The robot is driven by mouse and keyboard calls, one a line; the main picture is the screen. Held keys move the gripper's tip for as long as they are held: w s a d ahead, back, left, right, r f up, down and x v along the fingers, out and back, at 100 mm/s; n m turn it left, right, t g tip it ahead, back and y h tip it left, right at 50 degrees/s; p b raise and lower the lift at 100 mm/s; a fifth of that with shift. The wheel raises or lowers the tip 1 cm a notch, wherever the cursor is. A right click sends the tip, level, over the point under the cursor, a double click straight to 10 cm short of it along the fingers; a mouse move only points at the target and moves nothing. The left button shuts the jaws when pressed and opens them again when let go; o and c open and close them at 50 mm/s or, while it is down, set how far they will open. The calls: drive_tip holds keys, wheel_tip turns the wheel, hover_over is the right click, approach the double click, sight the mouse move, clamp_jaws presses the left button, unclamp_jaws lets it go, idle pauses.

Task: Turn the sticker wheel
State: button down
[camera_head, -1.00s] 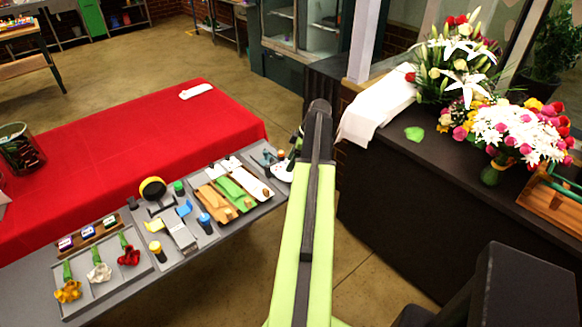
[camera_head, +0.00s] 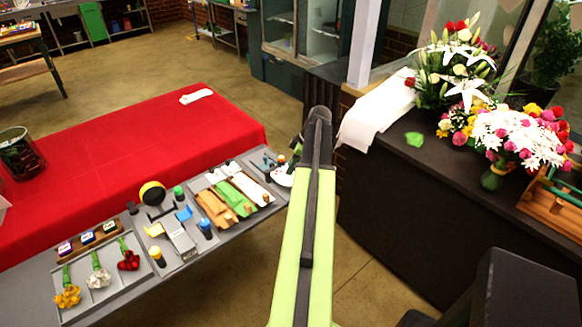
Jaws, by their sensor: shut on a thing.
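The sticker wheel (camera_head: 282,177) appears as a pale round disc at the far right end of the grey work table, partly covered by my arm. My gripper (camera_head: 296,147) is at the wheel, just left of my green and black arm, and only a small dark part of it shows. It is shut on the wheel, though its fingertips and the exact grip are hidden.
The grey table (camera_head: 213,242) holds flowers, a tape roll (camera_head: 152,193), small bottles and wrapping strips (camera_head: 235,200) left of the wheel. A red-covered table (camera_head: 120,150) stands behind. A dark counter (camera_head: 430,210) with bouquets (camera_head: 505,135) is at right.

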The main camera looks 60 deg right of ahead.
drive_tip(key=m, duration=0.1)
drive_tip(key=m+h, duration=0.1)
drive_tip(key=m, duration=0.2)
drive_tip(key=shift+a+h, duration=0.25)
drive_tip(key=shift+h, duration=0.15)
drive_tip(key=m+h, duration=0.1)
drive_tip(key=m, duration=0.3)
drive_tip(key=shift+a+m+h, duration=0.15)
drive_tip(key=shift+m+h, duration=0.15)
drive_tip(key=shift+h, duration=0.1)
drive_tip(key=m+g+h, duration=0.1)
drive_tip(key=m, duration=0.3)
drive_tip(key=shift+w+a+m, duration=0.1)
drive_tip(key=shift+m, duration=0.2)
drive_tip(key=shift+w+a+m+g+h, duration=0.1)
drive_tip(key=shift+m+g+h, duration=0.2)
drive_tip(key=shift+m, duration=0.6)
drive_tip(key=shift+w+m+g+h, duration=0.1)
drive_tip(key=shift+m+g+h, duration=0.15)
drive_tip(key=shift+m, duration=0.65)
drive_tip(key=c, duration=1.1)
unclamp_jaws()
drive_tip(key=shift+c, duration=0.2)
drive_tip(key=shift+s, duration=0.1)
drive_tip(key=shift+r, duration=0.1)
